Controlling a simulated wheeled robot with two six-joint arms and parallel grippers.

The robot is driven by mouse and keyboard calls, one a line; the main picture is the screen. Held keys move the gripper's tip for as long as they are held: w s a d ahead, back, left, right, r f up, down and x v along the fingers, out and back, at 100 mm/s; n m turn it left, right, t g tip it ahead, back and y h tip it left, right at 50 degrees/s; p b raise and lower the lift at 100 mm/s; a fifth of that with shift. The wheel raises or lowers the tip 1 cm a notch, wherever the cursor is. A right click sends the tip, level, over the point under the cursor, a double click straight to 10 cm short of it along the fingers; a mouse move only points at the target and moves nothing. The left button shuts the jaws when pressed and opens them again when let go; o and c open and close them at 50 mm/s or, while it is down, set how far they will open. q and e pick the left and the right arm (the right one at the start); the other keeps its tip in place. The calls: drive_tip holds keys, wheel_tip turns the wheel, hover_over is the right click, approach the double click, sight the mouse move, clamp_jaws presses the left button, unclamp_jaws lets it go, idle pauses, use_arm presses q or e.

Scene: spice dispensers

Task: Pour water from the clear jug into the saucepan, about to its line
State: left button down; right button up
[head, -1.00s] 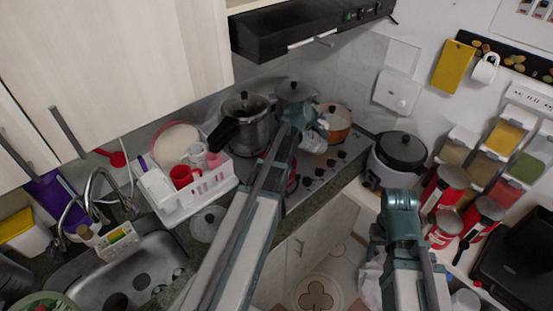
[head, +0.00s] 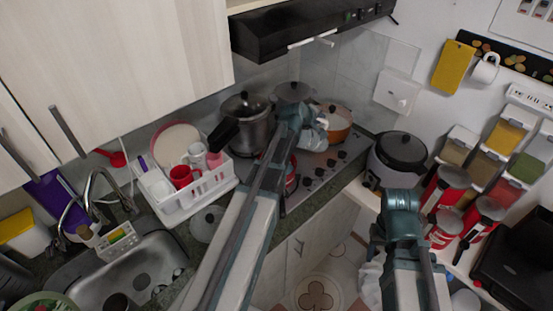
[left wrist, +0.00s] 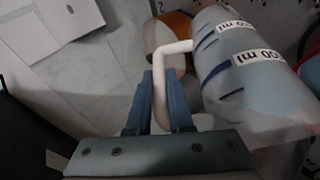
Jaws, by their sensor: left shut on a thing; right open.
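My left gripper (head: 298,122) reaches over the stove and is shut on the white handle of the clear jug (head: 312,137). The left wrist view shows its two blue fingers (left wrist: 163,100) around the handle, and the jug (left wrist: 235,65) tilted beside them with "ml" marks on its wall. An orange saucepan (head: 338,118) stands at the stove's back right, next to the jug; part of it is hidden. I cannot make out a fill line or the water level. My right gripper (head: 400,210) is open near the right counter, apart from the jug; its fingertips are hard to see.
A pressure cooker (head: 245,125) and a grey-lidded pot (head: 294,91) stand on the stove (head: 318,172). A rice cooker (head: 398,160) is to the right, with red canisters (head: 447,185) beyond. The dish rack (head: 205,190) and sink (head: 135,275) are left. The range hood (head: 300,25) hangs above.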

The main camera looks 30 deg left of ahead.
use_arm(q)
drive_tip(key=shift+s+a+r+t, duration=0.15)
drive_tip(key=shift+s+r+t, duration=0.05)
drive_tip(key=shift+r, duration=0.2)
drive_tip(key=shift+s+a+r+t, duration=0.1)
drive_tip(key=shift+s+r+t, duration=0.1)
drive_tip(key=shift+r, duration=0.15)
idle(2.3)
drive_tip(key=shift+w+f, duration=0.1)
drive_tip(key=shift+w, duration=0.15)
drive_tip(key=f+g, duration=0.1)
drive_tip(key=w+d+f, duration=0.1)
drive_tip(key=w+f+g, duration=0.1)
drive_tip(key=shift+d+f+g+y, duration=0.15)
drive_tip(key=shift+f+g+y, duration=0.15)
drive_tip(key=shift+f+y, duration=0.1)
drive_tip(key=shift+d+f+m, duration=0.1)
drive_tip(key=shift+f+m, duration=0.2)
drive_tip(key=shift+f, duration=0.05)
drive_tip(key=shift+s, duration=0.15)
drive_tip(key=w+d+f+m+g+y+b, duration=0.1)
drive_tip(key=w+d+f+g+y+b, duration=0.2)
drive_tip(key=f+g, duration=0.3)
drive_tip(key=shift+w+f+m+g+y, duration=0.3)
drive_tip(key=shift+w+f+y, duration=0.3)
drive_tip(key=shift+w+f, duration=0.3)
drive_tip(key=shift+r, duration=0.15)
